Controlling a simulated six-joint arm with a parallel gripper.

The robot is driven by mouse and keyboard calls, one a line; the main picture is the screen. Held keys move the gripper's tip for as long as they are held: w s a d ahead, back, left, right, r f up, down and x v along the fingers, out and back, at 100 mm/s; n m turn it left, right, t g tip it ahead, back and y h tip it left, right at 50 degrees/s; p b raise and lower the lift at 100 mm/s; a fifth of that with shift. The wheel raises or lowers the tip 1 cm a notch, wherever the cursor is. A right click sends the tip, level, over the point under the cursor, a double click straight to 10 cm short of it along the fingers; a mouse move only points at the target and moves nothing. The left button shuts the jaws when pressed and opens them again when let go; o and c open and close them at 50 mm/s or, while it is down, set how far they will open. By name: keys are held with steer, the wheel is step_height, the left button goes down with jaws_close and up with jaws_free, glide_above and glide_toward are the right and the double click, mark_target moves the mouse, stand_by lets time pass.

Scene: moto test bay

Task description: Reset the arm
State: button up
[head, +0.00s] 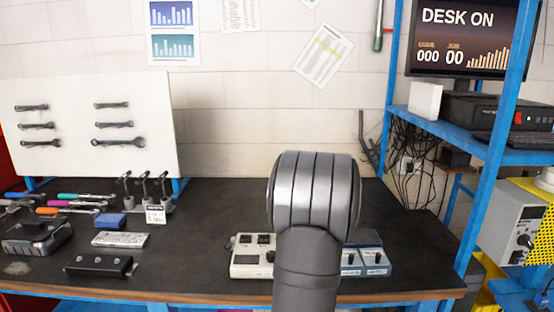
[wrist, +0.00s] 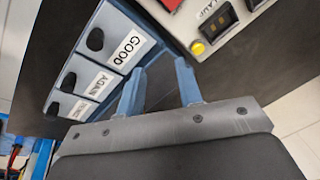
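My gripper (wrist: 158,80) shows in the wrist view with its two blue fingers apart and nothing visible between them. The fingertips are over the dark bench top, near the gap between two control boxes. A blue box (wrist: 147,69) with black knobs and labels, among them GOOD and AGAIN, lies left of the fingers. A cream box (wrist: 207,62) with a yellow button and a LAMP label is at upper right. In the head view my grey arm stands in front of the cream box (head: 243,270) and the blue box (head: 372,251), partly hiding both. The gripper is hidden there.
The dark bench (head: 200,260) has free room left of the boxes. A wrench board (head: 80,125) stands behind. A blue rack (head: 480,210) with a monitor (head: 470,35) bounds the right.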

steer(key=shift+m+g, duration=0.3)
steer(key=shift+m, duration=0.6)
steer(key=shift+s+a+f, duration=0.15)
steer(key=shift+a+f, duration=0.05)
steer(key=shift+a, duration=0.6)
steer(key=shift+s+a+f, duration=0.2)
steer(key=shift+a+f, duration=0.05)
steer(key=shift+a, duration=0.55)
steer(key=shift+s+a+f, duration=0.15)
steer(key=shift+a+f, duration=0.05)
steer(key=shift+a, duration=0.6)
steer(key=shift+d, duration=0.15)
steer(key=d+r+n+t, duration=0.1)
steer(key=d+r+n, duration=0.1)
steer(key=d, duration=0.7)
steer(key=w+d+r+n+t, duration=0.1)
steer(key=d+r+n+t, duration=0.1)
steer(key=d, duration=0.7)
steer(key=shift+w+r+n, duration=0.2)
steer(key=shift+r+n, duration=0.3)
steer(key=shift+n, duration=0.6)
